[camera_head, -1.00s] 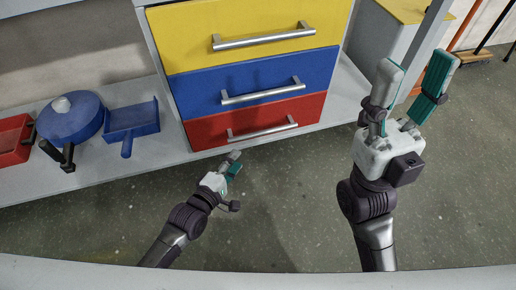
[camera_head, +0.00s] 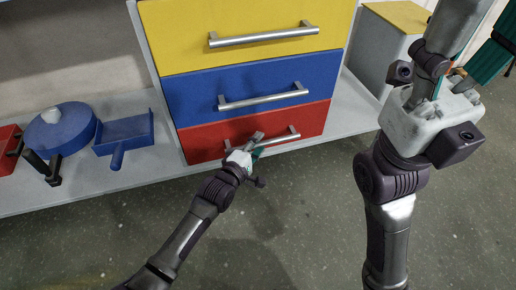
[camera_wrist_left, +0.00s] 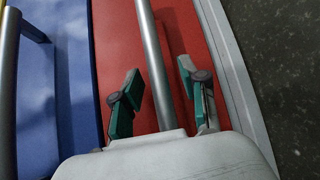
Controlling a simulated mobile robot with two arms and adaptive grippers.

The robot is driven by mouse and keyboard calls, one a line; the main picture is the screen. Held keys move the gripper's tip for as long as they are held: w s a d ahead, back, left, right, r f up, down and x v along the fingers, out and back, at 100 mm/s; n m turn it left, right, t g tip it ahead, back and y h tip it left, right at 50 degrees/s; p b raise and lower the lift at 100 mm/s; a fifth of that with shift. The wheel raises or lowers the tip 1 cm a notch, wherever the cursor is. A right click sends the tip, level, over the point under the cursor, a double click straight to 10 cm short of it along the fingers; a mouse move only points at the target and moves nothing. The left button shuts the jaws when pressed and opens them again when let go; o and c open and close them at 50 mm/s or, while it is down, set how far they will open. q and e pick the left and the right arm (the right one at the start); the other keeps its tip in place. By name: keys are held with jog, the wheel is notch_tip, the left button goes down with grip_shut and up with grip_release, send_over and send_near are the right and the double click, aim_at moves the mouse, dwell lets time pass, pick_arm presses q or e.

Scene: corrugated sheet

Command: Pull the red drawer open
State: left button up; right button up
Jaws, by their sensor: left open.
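The red drawer (camera_head: 198,146) is the lowest of three stacked drawers and looks shut, with a silver bar handle (camera_head: 283,138) across its front. My left gripper (camera_head: 256,142) is at the left part of this handle. In the left wrist view the red drawer front (camera_wrist_left: 188,25) fills the middle. The handle (camera_wrist_left: 152,50) runs between the two open fingers of my left gripper (camera_wrist_left: 160,95), with a gap on each side. My right gripper (camera_head: 478,45) is raised at the right, its fingers apart and partly cut off by the picture edge.
Above are a blue drawer (camera_head: 190,97) and a yellow drawer (camera_head: 175,40) with similar handles. A blue pan (camera_head: 60,130), a blue dustpan-like tray (camera_head: 125,133) and a red box (camera_head: 8,150) stand on the shelf at left. The floor (camera_head: 300,220) in front is clear.

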pick_arm(q)
jog(key=shift+w+d, duration=0.1)
jog(key=shift+w, duration=0.05)
grip_shut()
dwell(0.4)
